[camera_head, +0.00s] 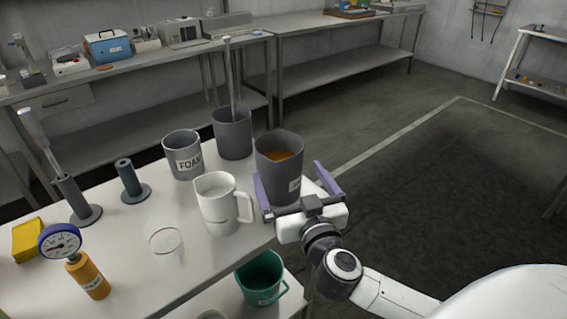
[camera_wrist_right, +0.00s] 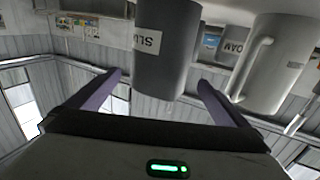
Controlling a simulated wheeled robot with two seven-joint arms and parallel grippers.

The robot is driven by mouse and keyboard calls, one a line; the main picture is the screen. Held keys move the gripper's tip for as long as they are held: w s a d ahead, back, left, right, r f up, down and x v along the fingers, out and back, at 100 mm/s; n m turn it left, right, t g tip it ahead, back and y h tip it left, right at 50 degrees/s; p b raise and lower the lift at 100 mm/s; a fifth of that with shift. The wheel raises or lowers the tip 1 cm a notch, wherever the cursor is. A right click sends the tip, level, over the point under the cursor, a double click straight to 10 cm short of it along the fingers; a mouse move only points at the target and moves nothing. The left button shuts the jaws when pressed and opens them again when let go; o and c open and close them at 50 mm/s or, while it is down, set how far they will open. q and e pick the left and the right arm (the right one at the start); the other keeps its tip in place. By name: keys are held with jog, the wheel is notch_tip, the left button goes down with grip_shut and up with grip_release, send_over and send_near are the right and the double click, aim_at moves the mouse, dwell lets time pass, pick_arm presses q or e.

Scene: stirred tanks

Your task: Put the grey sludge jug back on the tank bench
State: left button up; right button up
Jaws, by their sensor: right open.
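The grey sludge jug (camera_head: 279,172) holds orange-brown sludge and looks upright at the right edge of the tank bench (camera_head: 128,267). Its base is partly hidden by my right gripper, so I cannot tell if it rests fully on the top. My right gripper (camera_head: 287,169) is open, with one purple finger on each side of the jug. In the right wrist view the jug (camera_wrist_right: 166,50), with part of its label showing, stands between the spread fingers (camera_wrist_right: 160,77), with gaps visible on both sides. My left gripper is not in view.
A white jug (camera_head: 217,207) stands close left of the sludge jug. Behind are the FOAM jug (camera_head: 183,158) and a grey container (camera_head: 233,136) with a rod. Open floor lies right.

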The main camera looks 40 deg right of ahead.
jog(key=v, duration=0.5)
jog(key=shift+s, duration=0.1)
dwell(0.4)
